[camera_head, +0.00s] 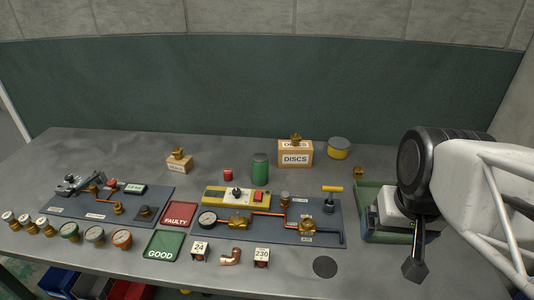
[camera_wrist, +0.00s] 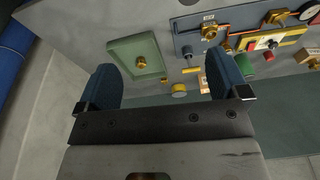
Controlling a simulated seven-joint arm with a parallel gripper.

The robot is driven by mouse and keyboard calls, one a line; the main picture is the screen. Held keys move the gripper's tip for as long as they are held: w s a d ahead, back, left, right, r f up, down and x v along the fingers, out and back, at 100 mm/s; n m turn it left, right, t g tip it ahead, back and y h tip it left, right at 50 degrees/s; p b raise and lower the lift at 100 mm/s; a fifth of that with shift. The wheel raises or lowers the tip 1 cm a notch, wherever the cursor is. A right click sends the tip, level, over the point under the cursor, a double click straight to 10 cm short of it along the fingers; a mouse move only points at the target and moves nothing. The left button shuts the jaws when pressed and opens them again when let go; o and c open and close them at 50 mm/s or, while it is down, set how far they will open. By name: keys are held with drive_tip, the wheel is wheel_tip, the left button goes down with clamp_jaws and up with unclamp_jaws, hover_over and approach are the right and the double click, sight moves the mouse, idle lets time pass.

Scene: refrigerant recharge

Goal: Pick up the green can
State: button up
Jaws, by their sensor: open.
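The green can (camera_head: 261,167) stands upright near the back middle of the bench, left of the DISCS box. It also shows, small and partly hidden by a finger, in the wrist view (camera_wrist: 244,65). My gripper (camera_head: 415,266) is at the right of the bench, well away from the can, with only part of it visible in the head view. In the wrist view my gripper (camera_wrist: 161,80) has its two blue-grey fingers wide apart with nothing held between them.
The DISCS box (camera_head: 295,158) with a brass fitting on top and a yellow can (camera_head: 338,148) stand right of the green can. A green tray (camera_head: 368,190) lies beside my arm.

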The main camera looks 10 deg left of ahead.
drive_tip(key=w+a+m+g+y, duration=0.25)
drive_tip(key=w+a, duration=0.35)
drive_tip(key=w, duration=0.5)
drive_tip(key=m+g+y, duration=0.3)
drive_tip(key=m+y, duration=0.8)
drive_tip(key=m, duration=0.2)
approach(260, 164)
wheel_tip(260, 164, down, 3)
drive_tip(key=w+a, duration=0.2)
drive_tip(key=w, duration=0.1)
drive_tip(key=shift+s+a+r+n, duration=0.15)
drive_tip(key=shift+s+a+n, duration=0.05)
drive_tip(key=shift+s+n, duration=0.05)
drive_tip(key=shift+x, duration=1.25)
drive_tip(key=shift+h, duration=0.25)
drive_tip(key=shift+x, duration=2.6)
drive_tip(key=shift+s, duration=0.1)
